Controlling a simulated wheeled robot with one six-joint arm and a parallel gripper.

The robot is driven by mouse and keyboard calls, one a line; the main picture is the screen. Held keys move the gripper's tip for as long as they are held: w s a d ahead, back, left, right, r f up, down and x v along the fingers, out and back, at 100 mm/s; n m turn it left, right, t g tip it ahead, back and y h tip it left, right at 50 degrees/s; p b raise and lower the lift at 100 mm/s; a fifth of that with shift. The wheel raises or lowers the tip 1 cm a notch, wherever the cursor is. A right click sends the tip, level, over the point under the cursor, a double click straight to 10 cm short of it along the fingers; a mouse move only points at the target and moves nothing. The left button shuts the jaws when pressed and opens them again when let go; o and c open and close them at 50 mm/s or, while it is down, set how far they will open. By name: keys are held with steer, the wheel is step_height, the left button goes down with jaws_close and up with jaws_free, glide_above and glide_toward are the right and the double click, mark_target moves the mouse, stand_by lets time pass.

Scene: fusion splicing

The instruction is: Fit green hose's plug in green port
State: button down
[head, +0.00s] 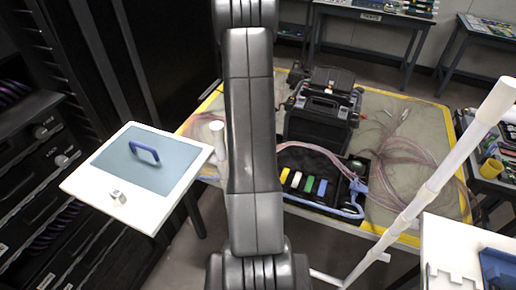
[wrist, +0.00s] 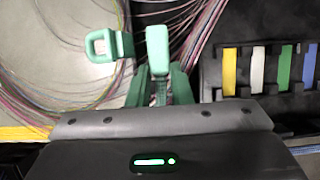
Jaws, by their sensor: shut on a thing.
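In the wrist view my gripper (wrist: 160,90) has two green fingers pointing up the picture. It is shut on a pale green piece (wrist: 158,48), which I take for the green hose's plug; its lower end is between the fingers. A green ring-shaped piece (wrist: 101,45) is just left of it; I cannot tell whether they are joined. A green strip (wrist: 284,70) shows in the black tray to the right and also in the head view (head: 308,184). I cannot make out a green port for certain. In the head view my arm hides the gripper.
The black tray (head: 335,214) also holds yellow, white and blue strips. A black splicer case (head: 318,118) stands behind it on the table. Thin loose fibres (head: 398,160) lie to the right.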

steer(key=shift+w+d+p, duration=0.15)
steer(key=shift+w+p, duration=0.2)
steer(key=shift+w, duration=0.2)
steer(key=shift+f+b, duration=0.2)
steer(key=shift+b, duration=0.15)
steer(key=shift+f+b, duration=1.85)
steer(key=shift+b, duration=0.1)
steer(key=shift+f, duration=0.1)
steer(key=shift+f+b, duration=0.45)
steer(key=shift+b, duration=0.1)
steer(key=shift+f+b, duration=0.4)
steer(key=shift+s, duration=0.1)
